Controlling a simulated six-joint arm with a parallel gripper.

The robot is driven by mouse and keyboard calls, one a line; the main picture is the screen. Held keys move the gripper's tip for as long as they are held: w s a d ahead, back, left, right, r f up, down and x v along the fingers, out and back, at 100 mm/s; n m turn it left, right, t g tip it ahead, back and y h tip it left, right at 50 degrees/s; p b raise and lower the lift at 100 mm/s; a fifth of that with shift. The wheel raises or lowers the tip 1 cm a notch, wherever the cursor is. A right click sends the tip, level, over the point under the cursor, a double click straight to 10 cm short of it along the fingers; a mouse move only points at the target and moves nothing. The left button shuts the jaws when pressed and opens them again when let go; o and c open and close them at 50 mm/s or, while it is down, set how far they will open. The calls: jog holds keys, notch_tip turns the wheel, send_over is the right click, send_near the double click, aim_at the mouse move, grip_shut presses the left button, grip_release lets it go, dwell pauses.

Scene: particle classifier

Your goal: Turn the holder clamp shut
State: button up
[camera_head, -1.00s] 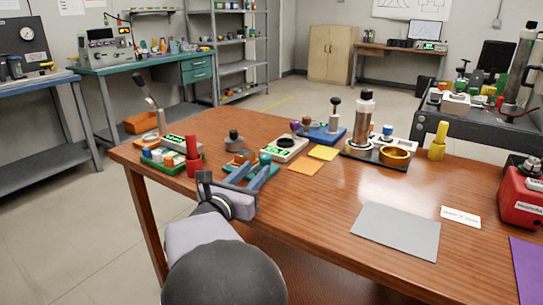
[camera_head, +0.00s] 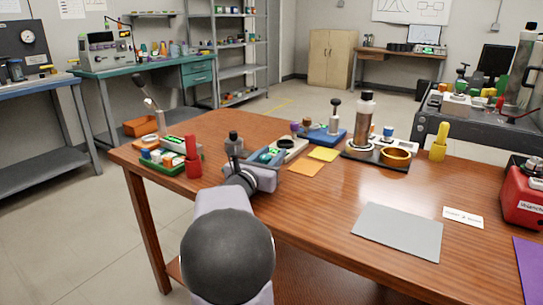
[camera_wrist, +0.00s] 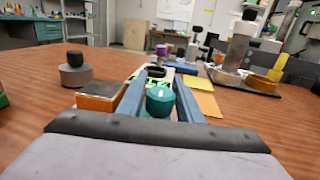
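A teal knob (camera_wrist: 159,101), which seems to be the holder clamp's, stands between the two blue fingers of my gripper (camera_wrist: 161,76) in the wrist view. A narrow gap seems to show on each side, but I cannot tell whether a finger touches it. A brown-orange block (camera_wrist: 101,97) lies just left of the left finger. In the head view my gripper (camera_head: 268,156) reaches over the table's near left part, and the teal knob (camera_head: 265,156) shows small among the fingers. My gripper hides most of the holder's teal base.
A dark round weight (camera_head: 234,141) stands just left of my gripper. A red cylinder (camera_head: 193,157) and a green tray (camera_head: 166,166) are further left. A white device (camera_head: 291,147) stands behind the fingers. The front middle of the wooden table (camera_head: 310,205) is clear.

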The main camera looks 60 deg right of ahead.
jog(key=c, duration=0.8)
jog(key=shift+o, duration=0.2)
jog(key=shift+r+g+p, duration=0.2)
jog(key=shift+g+p, duration=0.1)
jog(key=shift+p, duration=0.1)
jog(key=m+g+p, duration=0.2)
jog(key=shift+s+r+g, duration=0.1)
jog(key=shift+s+g, duration=0.05)
jog(key=shift+g, duration=0.15)
jog(key=m+g+p, duration=0.1)
jog(key=s+m+g+p, duration=0.1)
jog(key=g, duration=0.1)
jog(key=shift+s+f+m+g, duration=0.1)
jog(key=shift+f+m+g, duration=0.15)
jog(key=shift+g, duration=0.25)
jog(key=o, duration=0.8)
jog(key=shift+c, duration=0.2)
jog(key=shift+a, duration=0.15)
